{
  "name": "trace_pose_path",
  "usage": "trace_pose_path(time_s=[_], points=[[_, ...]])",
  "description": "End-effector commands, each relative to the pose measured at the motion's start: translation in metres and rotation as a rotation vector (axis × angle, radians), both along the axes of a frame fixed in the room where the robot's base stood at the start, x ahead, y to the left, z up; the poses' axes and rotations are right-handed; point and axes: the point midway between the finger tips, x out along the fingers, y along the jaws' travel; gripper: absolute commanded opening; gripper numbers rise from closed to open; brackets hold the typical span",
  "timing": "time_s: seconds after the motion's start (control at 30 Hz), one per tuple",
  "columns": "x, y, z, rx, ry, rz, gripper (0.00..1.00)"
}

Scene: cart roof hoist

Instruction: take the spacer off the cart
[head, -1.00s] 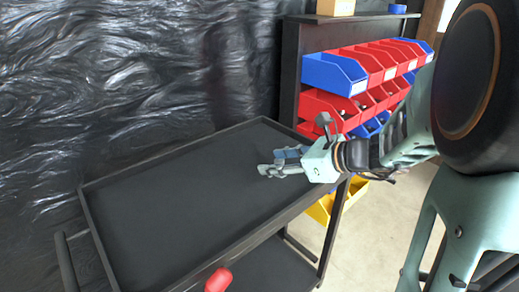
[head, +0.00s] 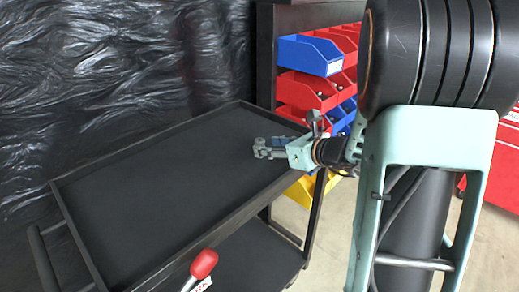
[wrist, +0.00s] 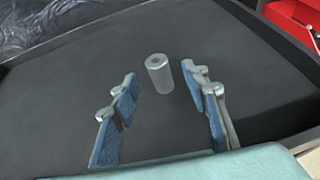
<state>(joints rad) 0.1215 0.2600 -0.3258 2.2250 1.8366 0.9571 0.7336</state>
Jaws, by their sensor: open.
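The spacer (wrist: 159,76) is a short grey metal cylinder with a hole in its top. It stands upright on the black cart top (wrist: 60,110) in the wrist view. My gripper (wrist: 160,92) is open, with its blue-padded fingers on either side of the view and the spacer between and just beyond the fingertips. No contact shows. In the head view my gripper (head: 261,148) is low over the far right part of the cart top (head: 150,195). I cannot make out the spacer there.
The cart has a raised rim and a lower shelf (head: 245,262). Most of the cart top is bare.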

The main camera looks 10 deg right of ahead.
Motion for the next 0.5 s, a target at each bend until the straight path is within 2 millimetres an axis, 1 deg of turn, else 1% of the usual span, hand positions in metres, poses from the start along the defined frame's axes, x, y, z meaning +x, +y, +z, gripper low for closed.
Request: trace_pose_path(time_s=[0.2, 0.3, 0.5], points=[[0.025, 0.017, -0.012, -0.002, 0.001, 0.006, 0.42], [0.035, 0.022, -0.016, -0.001, 0.001, 0.004, 0.42], [0.038, 0.023, -0.016, -0.001, 0.001, 0.001, 0.42]])
